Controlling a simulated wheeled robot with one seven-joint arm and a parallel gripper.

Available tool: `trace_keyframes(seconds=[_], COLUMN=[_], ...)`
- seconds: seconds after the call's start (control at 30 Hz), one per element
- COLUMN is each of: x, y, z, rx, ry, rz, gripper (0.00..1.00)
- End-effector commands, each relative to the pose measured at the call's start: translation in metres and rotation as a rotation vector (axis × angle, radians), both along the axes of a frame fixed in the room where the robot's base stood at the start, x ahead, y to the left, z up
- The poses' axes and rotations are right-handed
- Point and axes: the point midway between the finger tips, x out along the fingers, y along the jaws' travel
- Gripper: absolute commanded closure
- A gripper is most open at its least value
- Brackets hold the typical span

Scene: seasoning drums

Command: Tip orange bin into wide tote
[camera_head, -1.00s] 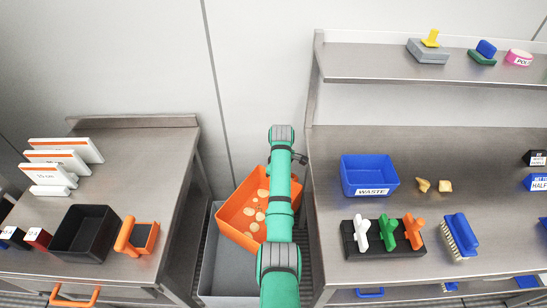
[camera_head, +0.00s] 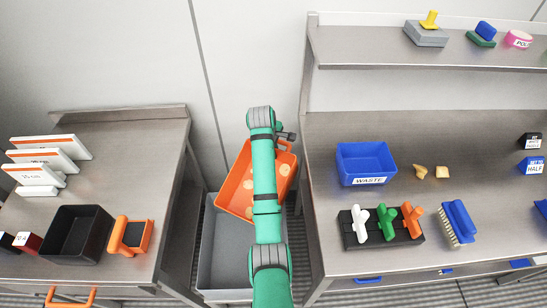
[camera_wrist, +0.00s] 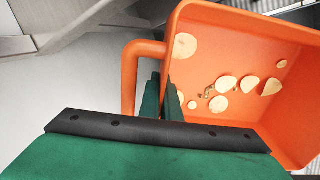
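The orange bin (camera_head: 236,190) holds several pale round slices and hangs over the back part of the wide grey tote (camera_head: 226,262), which stands on the floor between the two benches. The bin is tilted, and my arm covers part of it in the head view. In the wrist view the bin (camera_wrist: 215,60) fills the right side, with slices on its inner surface. The visible front part of the tote looks empty.
The left bench holds a black bin (camera_head: 75,234) and an orange-handled tool (camera_head: 130,235). Bench edges flank the tote closely.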

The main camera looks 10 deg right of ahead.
Motion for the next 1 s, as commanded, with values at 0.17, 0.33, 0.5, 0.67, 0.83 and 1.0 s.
trace_keyframes(seconds=[0.17,0.33,0.5,0.67,0.83,1.0], x=[-0.004,-0.013,-0.022,-0.030,-0.038,-0.047], y=[0.004,0.012,0.019,0.026,0.033,0.040], z=[0.016,0.029,0.042,0.054,0.066,0.079], rx=[-0.067,-0.127,-0.185,-0.241,-0.301,-0.361], ry=[-0.081,-0.153,-0.223,-0.290,-0.361,-0.431], rz=[0.002,0.003,0.003,0.003,0.003,0.002], gripper=[1.00,1.00,1.00,1.00,1.00,1.00])
